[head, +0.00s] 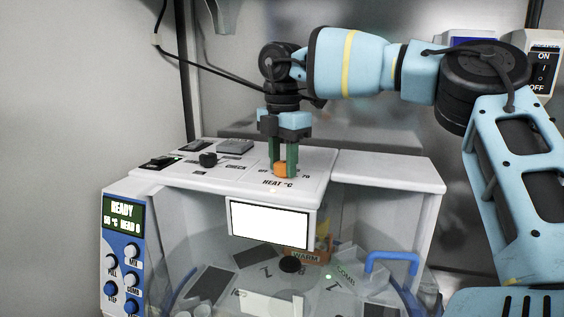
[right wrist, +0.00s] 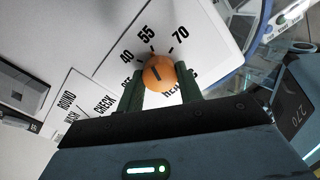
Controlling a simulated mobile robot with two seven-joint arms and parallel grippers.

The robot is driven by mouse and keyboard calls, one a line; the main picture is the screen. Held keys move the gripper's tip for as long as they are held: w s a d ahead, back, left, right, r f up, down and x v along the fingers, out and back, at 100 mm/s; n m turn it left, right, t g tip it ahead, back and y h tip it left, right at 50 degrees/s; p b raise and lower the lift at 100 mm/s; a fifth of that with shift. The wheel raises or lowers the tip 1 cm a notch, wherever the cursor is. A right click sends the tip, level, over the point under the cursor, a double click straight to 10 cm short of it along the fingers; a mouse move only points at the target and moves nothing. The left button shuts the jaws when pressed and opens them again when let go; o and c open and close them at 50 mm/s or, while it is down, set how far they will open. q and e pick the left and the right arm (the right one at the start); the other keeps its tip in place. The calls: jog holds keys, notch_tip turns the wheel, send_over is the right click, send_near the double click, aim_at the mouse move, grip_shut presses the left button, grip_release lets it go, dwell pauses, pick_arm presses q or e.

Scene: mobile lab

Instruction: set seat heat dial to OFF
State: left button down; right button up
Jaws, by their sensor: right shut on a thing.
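The heat dial (head: 282,170) is a round orange knob on the white top panel, beside the "HEAT °C" print. My right gripper (head: 284,161) points down at it, its two green fingers shut on its sides. In the right wrist view the orange dial (right wrist: 158,74) sits between the fingertips (right wrist: 160,76). Its dark mark points roughly toward the 55 tick, between the 40 and 70 labels. The OFF label (right wrist: 127,80) is partly hidden by a finger. My left gripper is not in view.
A black knob (head: 208,159) stands left on the same panel, near "CHECK". A blue control strip (head: 122,265) with several knobs and a READY display (head: 123,216) is at the left front. A clear-walled chamber with a blue handle (head: 392,258) lies below. An ON/OFF switch box (head: 541,68) is behind right.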

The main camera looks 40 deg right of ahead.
jog(key=n+b, duration=0.1)
jog(key=n, duration=0.2)
jog(key=n+b, duration=0.1)
jog(key=n, duration=0.2)
jog(key=shift+n, duration=1.3)
jog(key=n, duration=0.5)
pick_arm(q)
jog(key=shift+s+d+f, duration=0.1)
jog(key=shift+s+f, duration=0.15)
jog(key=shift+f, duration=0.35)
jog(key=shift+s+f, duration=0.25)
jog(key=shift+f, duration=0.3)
pick_arm(e)
jog(key=n, duration=0.5)
jog(key=shift+r, duration=0.1)
jog(key=shift+n, duration=0.3)
jog(key=o, duration=1)
jog(key=shift+s, duration=0.1)
